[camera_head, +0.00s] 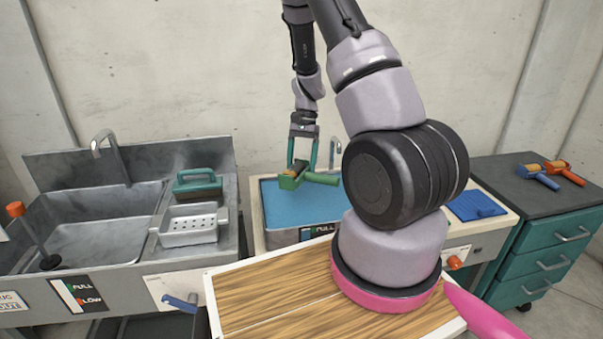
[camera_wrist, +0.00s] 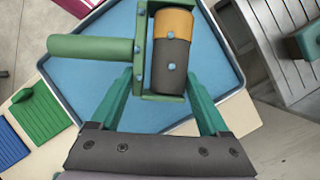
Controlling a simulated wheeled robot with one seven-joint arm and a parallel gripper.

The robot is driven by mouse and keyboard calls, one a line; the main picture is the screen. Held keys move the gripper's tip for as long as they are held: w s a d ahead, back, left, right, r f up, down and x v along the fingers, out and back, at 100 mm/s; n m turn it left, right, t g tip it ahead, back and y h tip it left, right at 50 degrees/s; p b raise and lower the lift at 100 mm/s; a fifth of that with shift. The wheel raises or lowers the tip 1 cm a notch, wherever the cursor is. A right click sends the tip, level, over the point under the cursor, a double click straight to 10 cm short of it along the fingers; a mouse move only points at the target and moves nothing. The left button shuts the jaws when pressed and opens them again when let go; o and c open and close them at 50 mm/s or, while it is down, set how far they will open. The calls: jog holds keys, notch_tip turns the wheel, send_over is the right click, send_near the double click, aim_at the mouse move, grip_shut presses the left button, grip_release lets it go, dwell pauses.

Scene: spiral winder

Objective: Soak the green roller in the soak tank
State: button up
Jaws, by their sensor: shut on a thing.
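The green roller (camera_head: 318,178) is held in my gripper (camera_head: 302,160) over the soak tank (camera_head: 268,240). In the wrist view the roller (camera_wrist: 95,47) has a green handle pointing left and a green frame around a drum that is part orange, part dark grey. My gripper's teal fingers (camera_wrist: 163,88) are shut on its frame. The tank's blue liquid fills the view beneath, inside a grey rim (camera_wrist: 238,62). I cannot tell whether the drum touches the liquid.
A metal sink (camera_head: 90,225) stands at the left, with a perforated tray (camera_head: 189,225) and a teal-handled tool (camera_head: 197,183) beside it. A blue ribbed pad (camera_head: 474,205) lies right of the tank. Blue (camera_head: 537,177) and orange (camera_head: 564,172) rollers lie on a cabinet. A wooden-topped table (camera_head: 270,300) is in front.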

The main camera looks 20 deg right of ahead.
jog(key=shift+f, duration=6.3)
jog(key=shift+r, duration=0.1)
dwell(0.9)
jog(key=shift+r, duration=5.75)
